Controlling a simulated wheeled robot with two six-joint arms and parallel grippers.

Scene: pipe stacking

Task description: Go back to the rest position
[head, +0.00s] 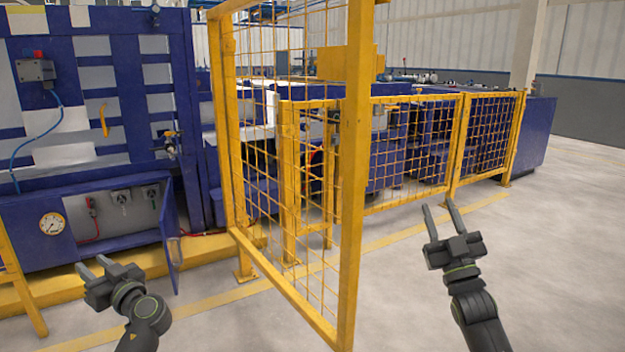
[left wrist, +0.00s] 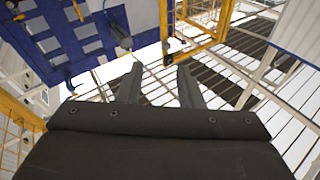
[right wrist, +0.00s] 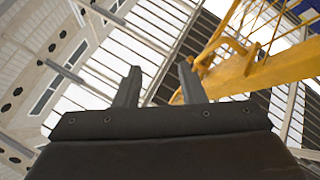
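My left gripper (head: 92,268) is at the lower left of the head view, with its two fingers apart and nothing between them. Its fingers also show apart and empty in the left wrist view (left wrist: 158,82). My right gripper (head: 442,215) is right of centre in the head view, fingers raised, apart and empty. The right wrist view shows the same two fingers (right wrist: 158,85) with a clear gap. Neither gripper touches anything that I can see. No pipes are in view.
A yellow mesh gate (head: 355,190) stands between my grippers, close in front. A yellow mesh fence (head: 460,140) runs behind it to the right. A blue machine (head: 90,230) with a gauge (head: 52,223) and an open small door (head: 170,240) is at left. The floor (head: 570,240) at right is clear.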

